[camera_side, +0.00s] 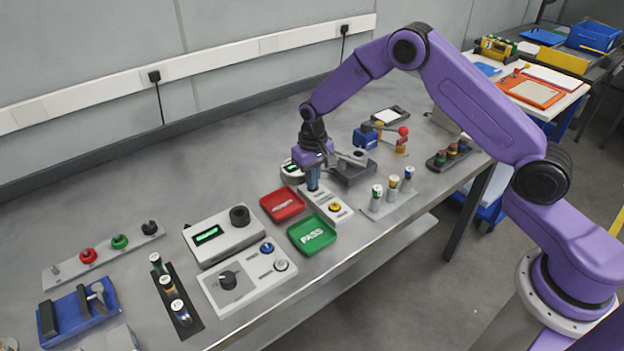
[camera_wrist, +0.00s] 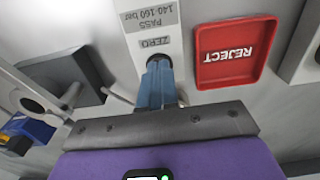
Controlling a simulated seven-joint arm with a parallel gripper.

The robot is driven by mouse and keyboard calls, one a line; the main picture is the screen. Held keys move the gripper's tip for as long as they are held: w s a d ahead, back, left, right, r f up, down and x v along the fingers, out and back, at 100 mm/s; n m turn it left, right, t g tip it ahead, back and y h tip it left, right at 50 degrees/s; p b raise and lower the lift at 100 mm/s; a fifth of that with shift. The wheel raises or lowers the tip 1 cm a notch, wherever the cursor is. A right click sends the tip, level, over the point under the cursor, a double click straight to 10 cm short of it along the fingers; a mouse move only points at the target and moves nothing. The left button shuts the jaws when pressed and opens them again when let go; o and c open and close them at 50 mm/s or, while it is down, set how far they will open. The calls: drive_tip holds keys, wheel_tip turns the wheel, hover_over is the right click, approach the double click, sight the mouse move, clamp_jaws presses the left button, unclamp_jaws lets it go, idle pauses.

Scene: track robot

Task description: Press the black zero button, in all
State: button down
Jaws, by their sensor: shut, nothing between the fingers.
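A white panel (camera_side: 328,205) lies on the bench between the gauge and the trays. In the wrist view the panel (camera_wrist: 150,8) carries a grey ZERO label (camera_wrist: 154,43), with the black zero button (camera_wrist: 158,58) beside it. The blue fingers of my gripper (camera_wrist: 157,68) are shut and empty, with their tips right at the button and covering part of it. I cannot tell whether they touch or press it. In the side view my gripper (camera_side: 313,188) points down at the panel's far end, and the black button is hidden there.
A grey fixture (camera_side: 355,172) and several small cylinders (camera_side: 393,183) stand to the right.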

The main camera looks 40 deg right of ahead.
wheel_tip(320, 180, up, 13)
drive_tip(key=shift+r, duration=0.15)
idle(0.8)
drive_tip(key=s+a+r+n, duration=0.2)
drive_tip(key=s+r+n, duration=0.1)
drive_tip(key=s, duration=0.6)
drive_tip(key=s+a+r+n, duration=0.2)
drive_tip(key=s+r+n, duration=0.1)
drive_tip(key=s, duration=0.7)
drive_tip(key=s+d+n, duration=0.3)
drive_tip(key=s+d, duration=0.1)
drive_tip(key=s, duration=0.6)
drive_tip(key=s+d+n, duration=0.3)
drive_tip(key=s+d, duration=0.1)
drive_tip(key=s, duration=0.7)
drive_tip(key=shift+d+n, duration=0.15)
drive_tip(key=shift+n, duration=0.15)
